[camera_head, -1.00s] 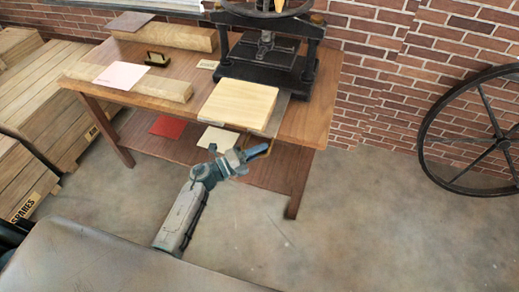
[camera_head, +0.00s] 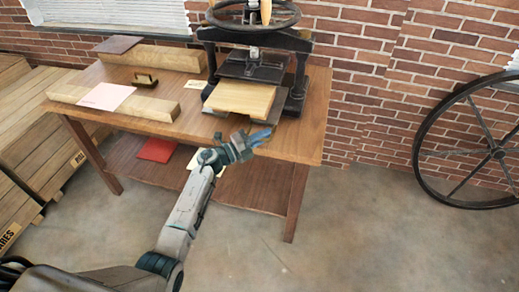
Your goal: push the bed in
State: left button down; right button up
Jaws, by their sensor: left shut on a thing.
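The black hand press (camera_head: 252,58) stands at the back right of the wooden table. Its dark flat bed (camera_head: 279,107) sticks out of the press toward me, with a pale wooden board (camera_head: 241,99) lying on it. The board's far edge lies close to the raised dark platen (camera_head: 252,70). My left gripper (camera_head: 262,136) is at the front edge of the bed, shut on its front part. The fingers hide most of what they grip. My right gripper is out of view.
The wooden table (camera_head: 312,120) also holds two long timber blocks (camera_head: 113,100), a pink sheet (camera_head: 106,96) and a small brass-coloured tool (camera_head: 145,80). A red item (camera_head: 156,150) lies on the lower shelf. A large spoked wheel (camera_head: 493,150) leans against the brick wall.

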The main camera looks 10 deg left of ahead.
pick_arm(q)
jog(key=shift+r, duration=0.25)
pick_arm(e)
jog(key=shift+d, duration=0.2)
pick_arm(q)
jog(key=c, duration=1.5)
grip_release()
jog(key=shift+s, duration=0.1)
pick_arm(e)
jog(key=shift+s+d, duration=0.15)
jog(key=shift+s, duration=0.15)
pick_arm(q)
jog(key=shift+f, duration=0.1)
